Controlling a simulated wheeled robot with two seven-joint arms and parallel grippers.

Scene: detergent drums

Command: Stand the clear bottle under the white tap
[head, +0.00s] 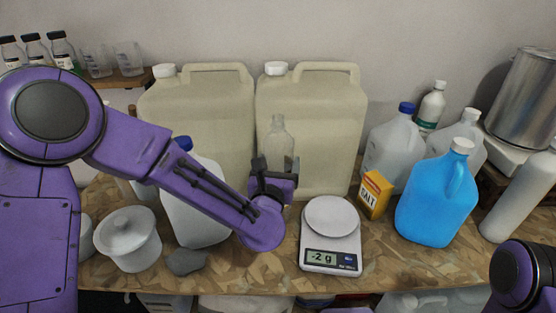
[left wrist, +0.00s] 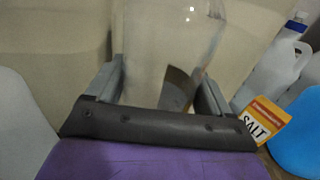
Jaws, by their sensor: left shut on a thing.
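The clear bottle (head: 279,136) is upright in my left gripper (head: 274,168), in front of the inner edge of the right large drum (head: 325,125). In the left wrist view the bottle (left wrist: 165,40) stands between the two fingers of the left gripper (left wrist: 160,88), which are shut on it. The bottle's base is hidden behind the gripper, so I cannot tell whether it touches the table. I cannot make out a white tap; the lower fronts of the drums are partly hidden by my arm, the bottle and a jug. My right gripper is out of view.
The left drum (head: 215,115) stands beside the right one. A scale (head: 331,225) reading -2 g, a yellow salt box (head: 374,195) and a blue jug (head: 435,205) stand to the right. A white lidded pot (head: 128,245) and grey stone (head: 186,262) are at left.

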